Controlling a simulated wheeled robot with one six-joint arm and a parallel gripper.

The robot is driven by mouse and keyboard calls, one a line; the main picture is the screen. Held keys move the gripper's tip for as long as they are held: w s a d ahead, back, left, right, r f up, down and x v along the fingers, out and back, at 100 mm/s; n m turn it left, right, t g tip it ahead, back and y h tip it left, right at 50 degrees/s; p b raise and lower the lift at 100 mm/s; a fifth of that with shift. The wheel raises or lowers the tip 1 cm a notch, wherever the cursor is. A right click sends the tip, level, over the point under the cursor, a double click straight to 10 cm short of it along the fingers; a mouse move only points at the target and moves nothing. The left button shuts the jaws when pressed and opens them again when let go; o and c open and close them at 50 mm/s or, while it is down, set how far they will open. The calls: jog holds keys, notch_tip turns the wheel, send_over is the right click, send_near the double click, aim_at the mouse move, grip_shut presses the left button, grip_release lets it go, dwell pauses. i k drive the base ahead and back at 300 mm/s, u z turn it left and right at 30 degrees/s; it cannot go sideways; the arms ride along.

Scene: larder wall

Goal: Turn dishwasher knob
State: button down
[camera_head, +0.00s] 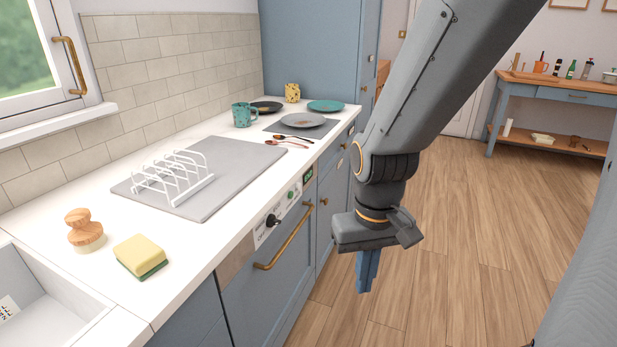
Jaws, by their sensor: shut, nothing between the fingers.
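The dishwasher (255,298) is built in under the white counter, with a blue front and a brass bar handle (284,238). Its light control panel (262,234) carries a dark knob (272,221) at the left, with a green button (291,194) and a small display to the right. My gripper (366,284) points down over the wooden floor, to the right of the dishwasher front and apart from it. Its blue fingers are together, with nothing between them. The knob is in plain view; its exact angle is too small to tell.
On the counter are a white rack (172,180) on a grey mat (232,160), a sponge (140,257), a wooden brush (84,229), a teal mug (241,115) and plates. A sink (90,325) is at lower left. The floor to the right is clear up to a blue side table (508,95).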

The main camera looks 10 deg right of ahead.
aim_at(271, 221)
jog(key=k, duration=1.25)
jog(key=z, duration=0.65)
jog(key=i, duration=1.2)
jog(key=u, duration=0.75)
